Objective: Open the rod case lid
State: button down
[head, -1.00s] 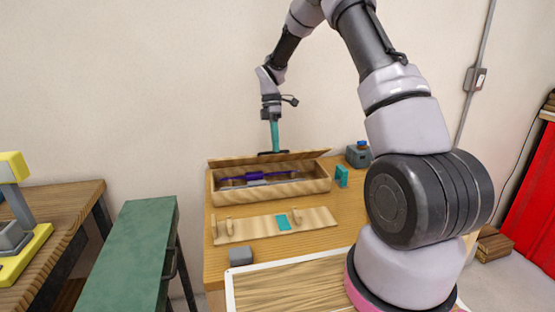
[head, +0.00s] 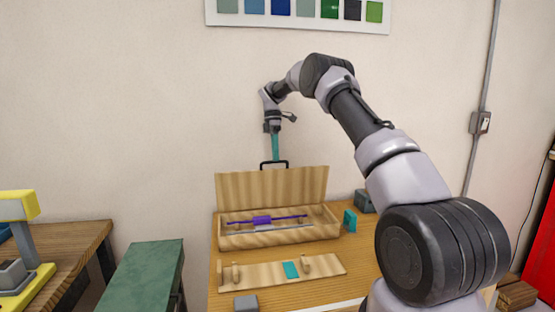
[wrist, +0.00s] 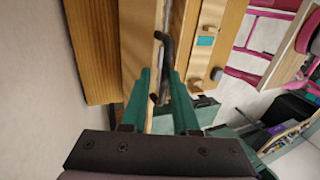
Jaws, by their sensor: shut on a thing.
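The wooden rod case (head: 265,237) stands on the workbench, and its lid (head: 270,188) is raised, close to upright at the back. A black handle (head: 285,164) sits at the lid's top edge. My gripper (head: 275,160) is above the lid with its green fingers shut on this handle. In the wrist view the green fingers (wrist: 162,85) are on either side of the dark handle (wrist: 165,50), next to the lid's edge (wrist: 140,70). Inside the case lie a purple rod with a thicker purple middle (head: 262,220) and a pale rod.
A wooden rack board (head: 325,264) with small pegs and a teal patch lies in front of the case. A teal block (head: 350,220) and a grey box (head: 364,201) stand to the right. A grey block (head: 245,303) is at the front. The wall is close behind.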

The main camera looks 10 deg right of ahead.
jog(key=shift+w+f, duration=0.25)
jog(key=shift+f, duration=0.8)
jog(key=c, duration=1.2)
grip_release()
jog(key=shift+w+f, duration=0.2)
jog(key=shift+o, duration=0.2)
jog(key=shift+w, duration=0.15)
jog(key=shift+r, duration=0.2)
notch_tip(320, 180, up, 10)
